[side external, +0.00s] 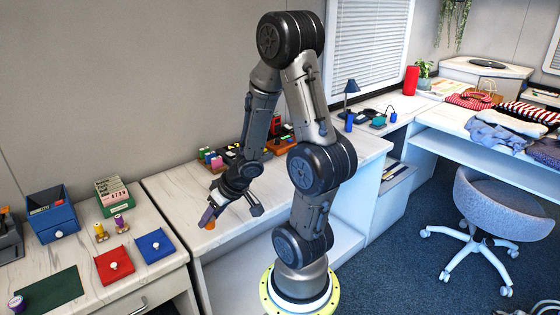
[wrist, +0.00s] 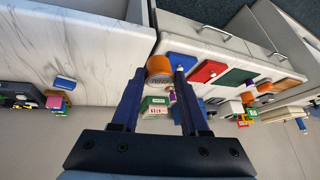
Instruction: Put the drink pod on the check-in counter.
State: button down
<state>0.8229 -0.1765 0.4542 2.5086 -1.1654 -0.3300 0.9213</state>
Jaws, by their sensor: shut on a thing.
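My gripper (side external: 212,212) hangs low near the left end of the middle marble-topped counter (side external: 185,192). It is shut on a small round orange piece (side external: 206,222), which seems to be the drink pod. In the wrist view the orange round piece (wrist: 159,68) shows between the tips of my gripper (wrist: 160,72), its grey face visible. It appears to be above the counter; whether it touches the top cannot be told. A second marble-topped counter (side external: 75,232) stands to the left. Which one is the check-in counter cannot be told.
The left counter carries a blue box (side external: 52,215), a green card box (side external: 115,197), small spools, a red pad (side external: 114,265), a blue pad (side external: 155,246) and a dark green mat (side external: 50,292). Colourful small items (side external: 213,160) stand at the middle counter's back. Its front left is clear.

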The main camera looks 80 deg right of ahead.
jog(key=shift+m+h, duration=0.3)
jog(key=shift+m, duration=0.4)
jog(key=w+d+f, duration=0.2)
jog(key=d, duration=0.1)
jog(key=w+d+f, duration=0.2)
jog(key=d+f, duration=0.1)
jog(key=d, duration=0.1)
jog(key=w+d+f, duration=0.3)
jog(key=d, duration=0.1)
jog(key=shift+w+d+f, duration=0.1)
jog(key=shift+d+f, duration=0.05)
jog(key=shift+w+d+f, duration=0.1)
jog(key=shift+f, duration=0.85)
jog(key=shift+w+d+f, duration=0.1)
jog(key=shift+f, duration=0.85)
jog(key=shift+f, duration=0.15)
jog(key=shift+c, duration=2.1)
grip_release()
